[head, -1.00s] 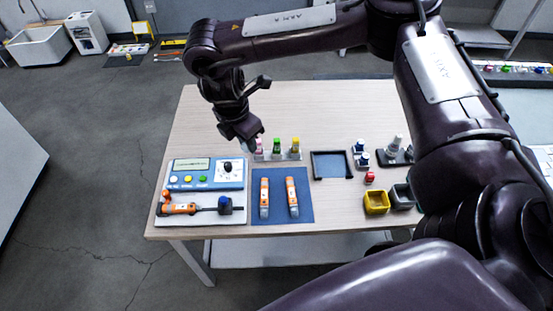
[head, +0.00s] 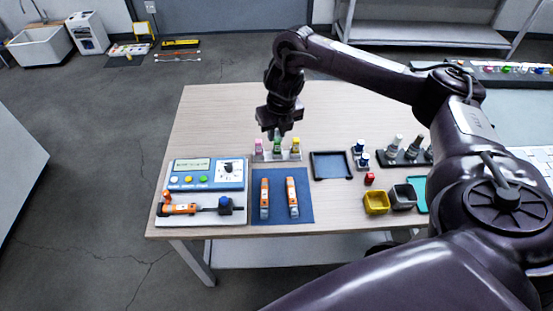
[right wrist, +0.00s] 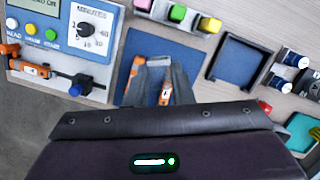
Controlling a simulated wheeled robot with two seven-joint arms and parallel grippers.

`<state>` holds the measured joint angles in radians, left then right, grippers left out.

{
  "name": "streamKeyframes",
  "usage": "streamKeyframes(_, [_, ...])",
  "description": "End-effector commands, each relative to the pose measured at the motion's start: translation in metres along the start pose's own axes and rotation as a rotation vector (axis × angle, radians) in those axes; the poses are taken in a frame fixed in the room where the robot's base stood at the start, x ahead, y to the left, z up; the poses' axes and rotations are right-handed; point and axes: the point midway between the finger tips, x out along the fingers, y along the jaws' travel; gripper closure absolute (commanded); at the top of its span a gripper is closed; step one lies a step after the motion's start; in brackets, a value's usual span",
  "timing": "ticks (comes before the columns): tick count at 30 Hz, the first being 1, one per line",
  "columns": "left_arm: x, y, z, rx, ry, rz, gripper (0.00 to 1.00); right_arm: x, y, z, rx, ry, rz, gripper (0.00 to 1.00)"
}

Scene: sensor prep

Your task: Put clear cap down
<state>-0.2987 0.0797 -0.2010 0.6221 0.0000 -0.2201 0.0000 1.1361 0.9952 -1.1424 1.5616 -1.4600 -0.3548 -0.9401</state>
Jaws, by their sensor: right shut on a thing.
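My right gripper (head: 277,131) is shut and points down just behind the green bottle of the small rack. It also shows in the right wrist view (right wrist: 157,62). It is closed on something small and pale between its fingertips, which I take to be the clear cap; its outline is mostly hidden. Two orange probes with pale ends, the left (head: 265,197) and the right (head: 292,196), lie side by side on a blue mat (head: 278,216). My left gripper is not in view.
A rack (head: 278,156) holds pink, green and yellow bottles. A meter (head: 205,174) and another orange probe (head: 180,209) sit at left. A black-rimmed tray (head: 331,166), yellow bin (head: 376,203) and grey bin (head: 402,197) are at right. The back of the table is clear.

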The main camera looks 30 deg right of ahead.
Motion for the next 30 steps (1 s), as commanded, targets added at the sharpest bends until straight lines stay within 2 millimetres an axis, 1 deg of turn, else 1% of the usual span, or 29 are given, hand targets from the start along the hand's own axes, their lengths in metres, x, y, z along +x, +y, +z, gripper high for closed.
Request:
streamKeyframes(1, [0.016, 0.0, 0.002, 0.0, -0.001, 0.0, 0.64, 0.025, 0.001, -0.007, 0.0, 0.008, 0.002, 0.92])
streamKeyframes(6, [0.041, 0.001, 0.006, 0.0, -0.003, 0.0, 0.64, 0.07, 0.002, -0.016, 0.002, 0.007, 0.003, 0.92])
streamKeyframes(10, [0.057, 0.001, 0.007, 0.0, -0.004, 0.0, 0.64, 0.1, 0.002, -0.022, 0.002, 0.005, 0.003, 0.92])
streamKeyframes(13, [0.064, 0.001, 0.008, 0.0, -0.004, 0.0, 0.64, 0.113, 0.002, -0.024, 0.002, 0.003, 0.003, 0.92])
streamKeyframes(18, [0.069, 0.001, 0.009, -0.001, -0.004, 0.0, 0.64, 0.123, 0.001, -0.025, 0.001, 0.001, 0.002, 0.92])
streamKeyframes(24, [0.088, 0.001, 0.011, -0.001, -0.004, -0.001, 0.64, 0.153, 0.002, -0.032, 0.002, 0.002, 0.002, 0.92])
streamKeyframes(27, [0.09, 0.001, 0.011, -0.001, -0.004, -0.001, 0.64, 0.158, 0.001, -0.032, 0.001, 0.001, 0.002, 0.92])
streamKeyframes(30, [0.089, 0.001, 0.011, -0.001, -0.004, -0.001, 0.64, 0.157, 0.001, -0.032, 0.001, 0.0, 0.0, 0.92])
